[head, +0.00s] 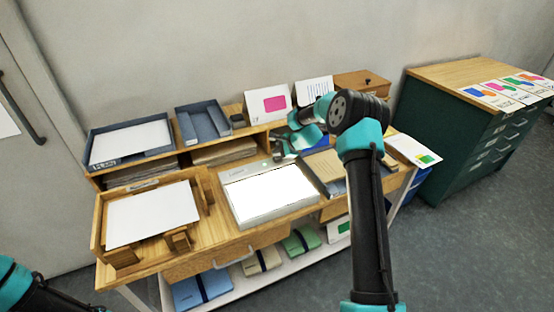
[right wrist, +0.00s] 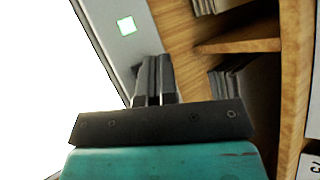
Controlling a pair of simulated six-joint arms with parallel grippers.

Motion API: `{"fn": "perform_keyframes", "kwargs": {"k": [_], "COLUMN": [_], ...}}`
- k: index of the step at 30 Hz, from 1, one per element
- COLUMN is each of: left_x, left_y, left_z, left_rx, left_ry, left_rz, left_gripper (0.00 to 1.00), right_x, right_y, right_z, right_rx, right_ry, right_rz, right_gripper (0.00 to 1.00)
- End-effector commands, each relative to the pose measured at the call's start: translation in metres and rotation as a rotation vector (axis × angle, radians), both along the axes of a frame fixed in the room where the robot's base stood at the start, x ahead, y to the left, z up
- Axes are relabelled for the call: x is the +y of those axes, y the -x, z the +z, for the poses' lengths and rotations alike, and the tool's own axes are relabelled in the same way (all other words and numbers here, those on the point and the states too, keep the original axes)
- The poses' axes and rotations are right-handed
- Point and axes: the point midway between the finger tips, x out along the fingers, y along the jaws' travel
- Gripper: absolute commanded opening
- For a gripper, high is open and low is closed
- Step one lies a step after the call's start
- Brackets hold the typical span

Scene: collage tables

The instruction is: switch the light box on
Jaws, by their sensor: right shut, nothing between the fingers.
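The light box (head: 227,197) lies on the table's middle, and its panel (head: 270,192) glows bright white. In the right wrist view its grey edge strip (right wrist: 108,14) carries a square green-lit button (right wrist: 126,26). My right gripper (head: 279,156) is at the back edge of the light box. Its fingers (right wrist: 155,62) are shut and empty, over the strip's edge and a little apart from the green button in the picture. Whether the fingertips touch the box, I cannot tell. Only a piece of my left arm shows at the bottom left of the head view; its gripper is out of view.
A wooden tray with a white sheet (head: 150,218) stands left of the light box. Brown folders (head: 322,165) lie to its right. A shelf with blue trays (head: 203,122) and cards (head: 270,102) stands behind. A green cabinet (head: 445,145) is at the right.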

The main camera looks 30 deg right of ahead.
Motion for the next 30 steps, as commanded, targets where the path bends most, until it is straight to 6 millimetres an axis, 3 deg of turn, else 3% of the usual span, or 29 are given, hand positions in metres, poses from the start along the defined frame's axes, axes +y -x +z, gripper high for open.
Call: {"fn": "perform_keyframes", "kwargs": {"k": [24, 30], "left_x": [0.0, 0.0], "left_y": [0.0, 0.0], "left_z": [0.0, 0.0], "left_rx": [0.0, 0.0], "left_ry": [0.0, 0.0], "left_rz": [0.0, 0.0], "left_gripper": [0.43, 0.43], "right_x": [0.0, 0.0], "right_y": [0.0, 0.0], "right_z": [0.056, 0.061], "right_rx": [-0.001, -0.001], "right_ry": [0.001, 0.0], "right_rz": [0.0, -0.001], "right_gripper": [0.0, 0.0]}}
